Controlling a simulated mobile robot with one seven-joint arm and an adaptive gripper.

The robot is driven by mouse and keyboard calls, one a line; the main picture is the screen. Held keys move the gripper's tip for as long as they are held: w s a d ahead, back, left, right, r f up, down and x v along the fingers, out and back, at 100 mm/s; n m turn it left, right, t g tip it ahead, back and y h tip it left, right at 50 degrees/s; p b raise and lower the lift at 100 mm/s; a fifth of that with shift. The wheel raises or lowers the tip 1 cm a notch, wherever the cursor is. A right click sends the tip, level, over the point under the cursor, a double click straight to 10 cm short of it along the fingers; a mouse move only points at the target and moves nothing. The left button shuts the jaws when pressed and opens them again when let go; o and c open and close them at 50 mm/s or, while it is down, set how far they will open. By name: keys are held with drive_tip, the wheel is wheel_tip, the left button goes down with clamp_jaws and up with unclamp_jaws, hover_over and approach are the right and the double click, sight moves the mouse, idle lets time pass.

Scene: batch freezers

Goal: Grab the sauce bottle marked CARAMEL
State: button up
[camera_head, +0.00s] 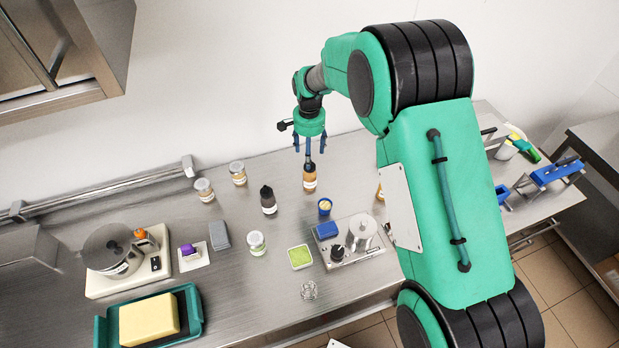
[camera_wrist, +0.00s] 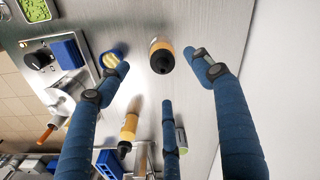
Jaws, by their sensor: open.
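A sauce bottle with amber-brown sides, a white label and a dark cap (camera_head: 310,183) stands upright on the steel counter; its lettering is too small to read. My gripper (camera_head: 309,150) is open above and around its top. In the wrist view, this bottle (camera_wrist: 161,47) shows between my spread blue fingers (camera_wrist: 156,62), with no clear contact. Another yellow-orange bottle with a dark cap (camera_wrist: 129,127) stands farther off; in the head view it is mostly hidden behind my arm (camera_head: 380,192). A dark brown bottle (camera_head: 268,201) stands to the left.
A scale (camera_head: 125,262) and teal tray (camera_head: 190,325) stand left. The wall (camera_head: 230,80) is close behind.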

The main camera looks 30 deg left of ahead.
sight(310, 175)
drive_tip(key=shift+f, duration=0.15)
drive_tip(key=shift+f+p, duration=0.4)
drive_tip(key=shift+f, duration=3.8)
drive_tip(key=shift+f, duration=0.15)
drive_tip(key=shift+w+f+p, duration=0.15)
drive_tip(key=shift+f+p, duration=0.15)
drive_tip(key=shift+f, duration=0.95)
drive_tip(key=shift+w+f+p, duration=0.1)
drive_tip(key=shift+f+p, duration=0.2)
drive_tip(key=shift+f, duration=0.9)
drive_tip(key=c, duration=1.6)
